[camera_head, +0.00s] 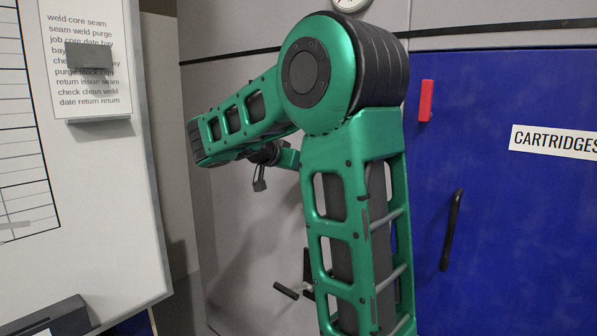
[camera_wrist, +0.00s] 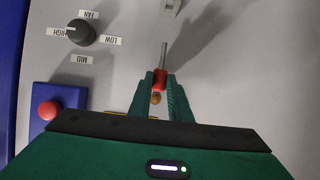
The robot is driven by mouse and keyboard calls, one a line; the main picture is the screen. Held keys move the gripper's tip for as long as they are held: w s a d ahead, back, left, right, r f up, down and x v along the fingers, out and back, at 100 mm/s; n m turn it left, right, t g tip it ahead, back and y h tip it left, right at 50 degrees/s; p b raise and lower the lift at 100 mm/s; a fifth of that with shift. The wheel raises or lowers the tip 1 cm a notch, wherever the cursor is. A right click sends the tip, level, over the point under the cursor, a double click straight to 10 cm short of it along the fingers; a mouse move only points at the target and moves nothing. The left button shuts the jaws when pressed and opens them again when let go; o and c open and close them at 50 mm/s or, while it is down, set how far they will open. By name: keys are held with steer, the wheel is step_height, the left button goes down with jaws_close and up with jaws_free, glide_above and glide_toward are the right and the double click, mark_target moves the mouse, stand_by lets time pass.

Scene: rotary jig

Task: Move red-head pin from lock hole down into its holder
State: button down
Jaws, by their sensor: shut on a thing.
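In the wrist view, my gripper (camera_wrist: 161,76) has its two green fingers shut on the red head of the red-head pin (camera_wrist: 159,82). The pin's thin grey shaft points away from the fingers, toward the top of the picture. A small orange-brown piece (camera_wrist: 156,98) shows between the fingers, just behind the red head. I cannot tell whether the shaft's far end touches the grey surface. I cannot make out the lock hole or the holder for certain. In the head view my arm covers most of the work area and the pin cannot be seen.
In the wrist view, a black knob (camera_wrist: 81,32) with FAN, HIGH, LOW and MID labels and a red button (camera_wrist: 48,110) are at the left. A small pale fitting (camera_wrist: 171,7) is at the top. In the head view, a blue cabinet (camera_head: 520,220) stands right, a whiteboard (camera_head: 90,200) left.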

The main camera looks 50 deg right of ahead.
steer(key=shift+w+a, duration=0.1)
steer(key=shift+a, duration=0.1)
step_height(320, 180, down, 9)
stand_by(2.3)
steer(key=shift+f, duration=0.2)
stand_by(0.3)
steer(key=c, duration=1.6)
jaws_free()
steer(key=shift+o, duration=0.2)
steer(key=w+v, duration=0.1)
steer(key=v, duration=0.9)
steer(key=shift+s+a+r, duration=0.2)
steer(key=shift+s+a, duration=0.2)
